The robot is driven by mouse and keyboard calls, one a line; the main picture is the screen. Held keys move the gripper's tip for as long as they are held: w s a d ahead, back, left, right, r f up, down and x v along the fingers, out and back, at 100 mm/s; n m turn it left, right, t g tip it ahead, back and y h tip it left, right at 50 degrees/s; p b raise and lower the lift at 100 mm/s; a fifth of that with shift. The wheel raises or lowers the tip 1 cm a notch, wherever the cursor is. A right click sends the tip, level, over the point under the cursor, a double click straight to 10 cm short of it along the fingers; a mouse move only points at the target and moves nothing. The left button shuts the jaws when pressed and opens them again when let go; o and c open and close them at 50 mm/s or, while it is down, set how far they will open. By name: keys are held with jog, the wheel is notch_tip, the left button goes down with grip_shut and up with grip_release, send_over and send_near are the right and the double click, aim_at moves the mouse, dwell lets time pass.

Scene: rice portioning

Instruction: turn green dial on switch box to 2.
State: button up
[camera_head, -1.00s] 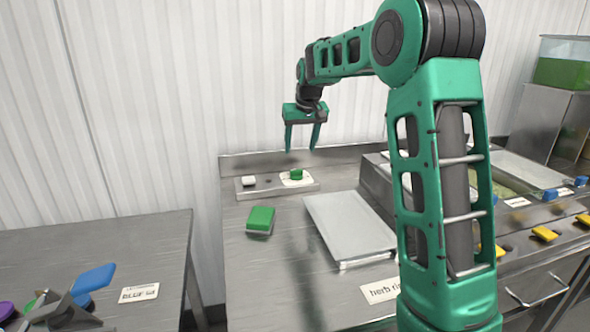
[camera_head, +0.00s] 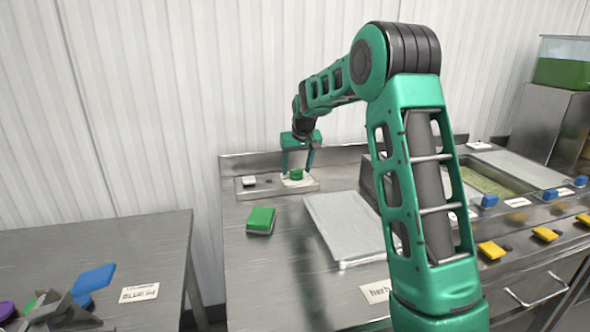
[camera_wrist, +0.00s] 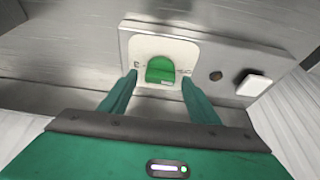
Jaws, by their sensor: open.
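The switch box (camera_head: 254,190) is a low grey metal box at the back of the steel counter. The green dial (camera_head: 296,174) sits on a white plate at its right end in the head view. In the wrist view the green dial (camera_wrist: 160,70) stands on its white plate (camera_wrist: 150,45); small marks on the plate are too blurred to read. My gripper (camera_head: 298,172) is open, pointing down at the dial. In the wrist view the fingertips of my gripper (camera_wrist: 158,80) are on either side of the dial, with gaps showing. Whether they reach its height I cannot tell.
A white square switch (camera_head: 249,181) and a dark round spot share the box. A green block (camera_head: 261,220) and a flat metal lid (camera_head: 345,225) lie in front on the counter. The corrugated wall (camera_head: 150,110) rises close behind.

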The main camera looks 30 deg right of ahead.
jog(key=c, duration=1.1)
jog(key=shift+o, duration=0.2)
